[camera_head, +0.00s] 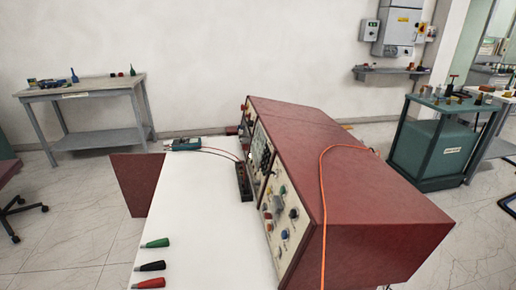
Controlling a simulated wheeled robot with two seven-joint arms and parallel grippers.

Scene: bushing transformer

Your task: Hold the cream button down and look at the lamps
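A dark red cabinet (345,170) stands on the white bench. Its cream front panel (284,252) faces left and is seen at a steep slant. Small coloured round parts sit on this panel, among them a green one (283,190) and a blue one (285,235). They are too small to tell which are lamps and which are buttons, so I cannot single out the cream button. I cannot tell whether any lamp is lit. Neither of my grippers is in view.
Green (155,243), black (151,266) and red (149,283) handled pieces lie on the white bench top (205,215). A teal meter (186,144) with leads lies at its far end. An orange cable (322,215) drapes over the cabinet. The bench's middle is clear.

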